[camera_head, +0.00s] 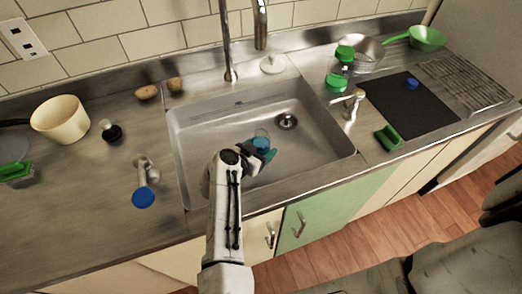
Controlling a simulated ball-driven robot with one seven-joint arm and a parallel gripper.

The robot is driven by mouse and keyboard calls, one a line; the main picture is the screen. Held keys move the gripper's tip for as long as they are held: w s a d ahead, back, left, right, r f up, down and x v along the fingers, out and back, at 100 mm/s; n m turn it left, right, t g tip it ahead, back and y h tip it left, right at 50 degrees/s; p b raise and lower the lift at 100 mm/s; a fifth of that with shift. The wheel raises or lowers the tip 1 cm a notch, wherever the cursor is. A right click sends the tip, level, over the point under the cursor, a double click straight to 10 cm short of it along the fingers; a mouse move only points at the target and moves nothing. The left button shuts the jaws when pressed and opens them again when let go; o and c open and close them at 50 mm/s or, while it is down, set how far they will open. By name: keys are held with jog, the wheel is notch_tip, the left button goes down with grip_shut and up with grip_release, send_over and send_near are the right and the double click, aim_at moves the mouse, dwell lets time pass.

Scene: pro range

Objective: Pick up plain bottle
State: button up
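My gripper (264,149) is over the sink, at the end of my white arm. A small clear and blue item (261,138) shows at its dark teal fingers. I cannot tell if this item is a bottle, or if the fingers are shut on it or it lies in the sink behind them. No other thing is clearly a plain bottle. A clear jar-like container with a green lid (340,70) stands behind the sink's right side. A small dark item with a pale knob (111,131) is on the left counter, far from my gripper.
The steel sink (195,150) has raised rims and a tall tap (226,45) behind. A cream pot (60,120) and a blue-ended metal item (145,185) are on the left counter.

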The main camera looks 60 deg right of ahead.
jog(key=c, duration=0.7)
jog(key=shift+r, duration=0.15)
